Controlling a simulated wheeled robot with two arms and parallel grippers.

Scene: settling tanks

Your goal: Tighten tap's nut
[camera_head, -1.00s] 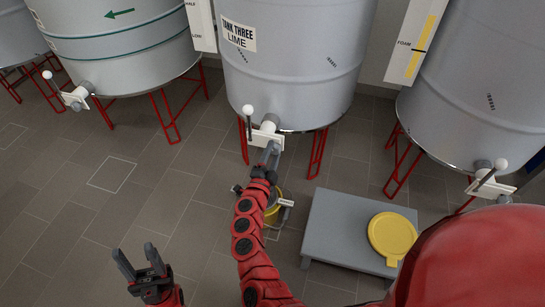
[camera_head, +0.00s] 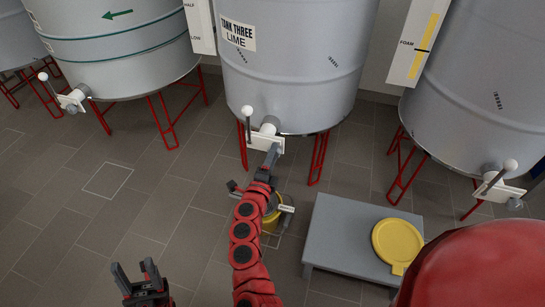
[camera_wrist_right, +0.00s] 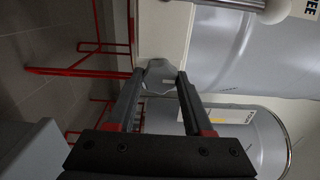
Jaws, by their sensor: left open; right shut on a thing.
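The tap (camera_head: 268,128) sticks out low on the front of the grey tank labelled TANK THREE LIME (camera_head: 290,60). It has a white plate and a lever with a white ball knob (camera_head: 247,110). My right gripper (camera_head: 273,156) reaches up to the tap from below. In the right wrist view my right gripper (camera_wrist_right: 158,88) has its two fingers on either side of the pale grey nut (camera_wrist_right: 158,74), shut on it. In the head view the fingers largely hide the nut. My left gripper (camera_head: 138,277) is open and empty at the lower left, over the floor.
A yellow bucket (camera_head: 272,212) stands on the floor below the tap, partly behind my right arm. A grey low platform (camera_head: 340,225) with a yellow lid (camera_head: 397,244) is to the right. Red tank legs (camera_head: 318,158) flank the tap. Open tiled floor lies left.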

